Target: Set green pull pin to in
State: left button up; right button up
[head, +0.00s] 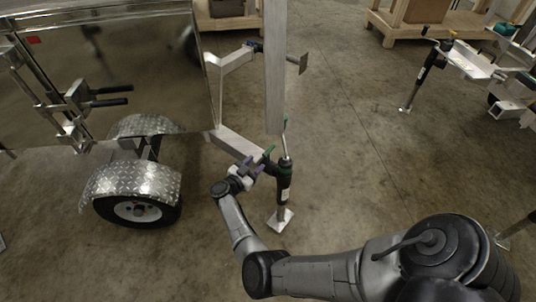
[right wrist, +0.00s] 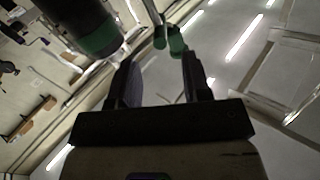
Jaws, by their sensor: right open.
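The green pull pin (head: 268,154) is on the trailer's tongue bar beside the jack (head: 285,182), a dark upright tube with a green collar. My right gripper (head: 255,165) is open just in front of the pin, on the near left side of the jack. In the right wrist view the green pin (right wrist: 176,42) shows just beyond my open fingertips (right wrist: 160,62), nearer the right finger. The jack's dark tube and green band (right wrist: 100,38) are at the upper left there. I cannot tell how far in the pin sits. My left gripper is not in view.
A shiny trailer (head: 110,70) with a wheel (head: 137,210) and tread-plate fender stands at left. The jack's foot plate (head: 280,220) is on the concrete. A second jack (head: 425,75) stands at upper right. Open floor lies between.

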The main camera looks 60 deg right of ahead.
aim_at(268, 151)
jog(key=d, duration=0.2)
jog(key=d+b, duration=0.1)
jog(key=d, duration=0.1)
jog(key=s+d+b, duration=0.1)
jog(key=d, duration=0.1)
jog(key=shift+d+f, duration=0.1)
jog(key=shift+d, duration=0.25)
jog(key=shift+d+b, duration=0.35)
jog(key=shift+d, duration=0.4)
grip_shut()
